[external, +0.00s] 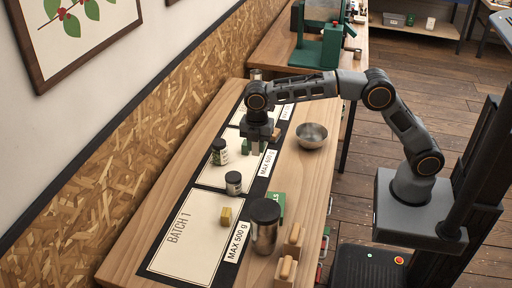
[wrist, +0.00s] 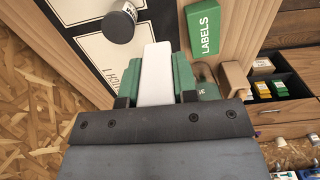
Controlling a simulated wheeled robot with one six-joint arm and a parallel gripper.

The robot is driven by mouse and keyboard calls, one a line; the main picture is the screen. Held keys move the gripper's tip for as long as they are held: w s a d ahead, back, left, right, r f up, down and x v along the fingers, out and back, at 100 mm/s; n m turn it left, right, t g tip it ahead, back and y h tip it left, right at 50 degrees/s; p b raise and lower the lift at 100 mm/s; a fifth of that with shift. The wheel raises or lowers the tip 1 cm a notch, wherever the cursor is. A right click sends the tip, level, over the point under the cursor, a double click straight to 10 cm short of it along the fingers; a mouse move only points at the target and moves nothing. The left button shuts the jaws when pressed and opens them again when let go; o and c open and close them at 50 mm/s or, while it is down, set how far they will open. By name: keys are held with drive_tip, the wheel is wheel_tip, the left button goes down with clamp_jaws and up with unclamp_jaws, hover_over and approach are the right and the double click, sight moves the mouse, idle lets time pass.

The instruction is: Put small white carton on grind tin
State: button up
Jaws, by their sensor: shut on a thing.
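My gripper (external: 255,148) is above the far part of the wooden bench, pointing down, with its green fingers shut on the small white carton (wrist: 155,75). In the wrist view the carton stands out pale between the two fingers. In the external view it is mostly hidden by the fingers. A small dark tin with a pale label (external: 233,183) stands upright on the bench, nearer the external camera than my gripper and apart from it. It also shows in the wrist view (wrist: 119,25). Its label is not readable, so I cannot tell whether it is the grind tin.
A dark-lidded jar (external: 219,153) stands close left of my gripper. A metal bowl (external: 311,135) is to the right. The BATCH 1 card (external: 185,245) is mostly bare.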

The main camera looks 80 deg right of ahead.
drive_tip(key=p, duration=0.3)
hover_over(233, 176)
drive_tip(key=s, duration=0.1)
wheel_tip(233, 176, down, 6)
drive_tip(key=shift+s+d+r, duration=0.1)
drive_tip(key=shift+s+r, duration=0.05)
drive_tip(key=shift+r, duration=0.05)
drive_tip(key=shift+w+f, duration=0.6)
drive_tip(key=shift+f, duration=0.25)
drive_tip(key=shift+f+p, duration=0.3)
drive_tip(key=shift+f, duration=1.2)
drive_tip(key=shift+f, duration=0.1)
drive_tip(key=shift+f, duration=0.15)
drive_tip(key=o, duration=0.9)
